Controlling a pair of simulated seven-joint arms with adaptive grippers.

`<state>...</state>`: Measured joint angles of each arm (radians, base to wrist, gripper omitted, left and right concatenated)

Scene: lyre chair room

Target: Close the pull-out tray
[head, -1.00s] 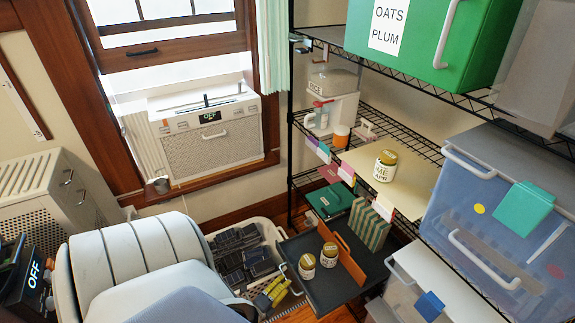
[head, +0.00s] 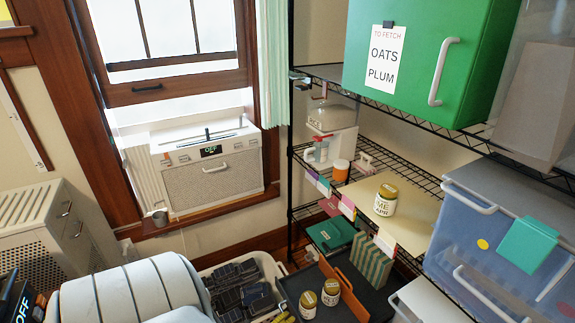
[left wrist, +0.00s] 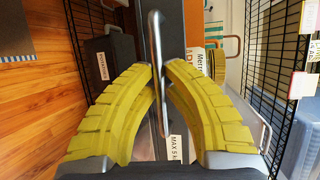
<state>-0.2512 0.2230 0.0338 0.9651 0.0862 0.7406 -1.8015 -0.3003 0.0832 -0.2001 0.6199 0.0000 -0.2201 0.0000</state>
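The pull-out tray (head: 380,306) is dark grey and sticks out from the wire rack at the bottom of the head view, its near end cut off. It carries two jars (head: 308,303) with yellow-green lids and an orange divider (head: 342,288). In the left wrist view the tray's metal bar handle (left wrist: 155,45) runs between the yellow fingertips of my left gripper (left wrist: 160,72), which look closed around it. Only a bit of yellow finger (head: 285,318) shows at the bottom of the head view. My right gripper is not in view.
A white basket (head: 262,262) of dark items stands left of the tray. A shelf with a jar (head: 386,200) is above.

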